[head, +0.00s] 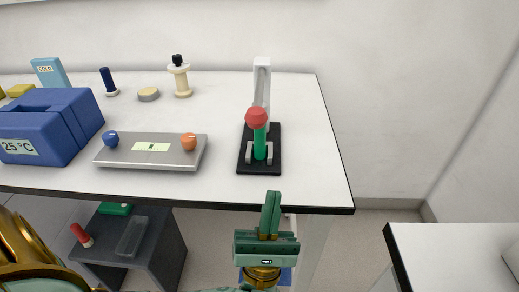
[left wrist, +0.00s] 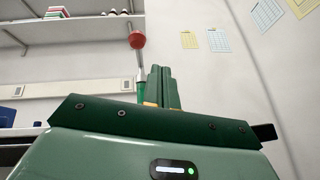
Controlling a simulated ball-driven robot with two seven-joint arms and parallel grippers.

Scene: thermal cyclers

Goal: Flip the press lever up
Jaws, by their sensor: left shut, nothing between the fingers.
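The press (head: 245,165) stands near the right end of the table, with a black base, a pale upright column (head: 262,80) at the back and small grey brackets. Its lever (head: 259,143) is green with a red ball knob (head: 256,117) on its end; how far it tilts is hard to tell. The red knob (left wrist: 137,40) also shows in the left wrist view, just beyond and left of the fingertips. My left gripper (head: 271,196) is shut and empty, in front of the table's front edge and below the press in the picture. The fingers (left wrist: 162,72) hide part of the lever there.
Left of the press lies a grey plate (head: 150,162) with a blue and an orange knob. A blue 25 °C block (head: 70,120), a COLD box (head: 50,72) and small stands are farther left. A dark shelf unit (head: 160,250) is below; another table (head: 450,260) is at right.

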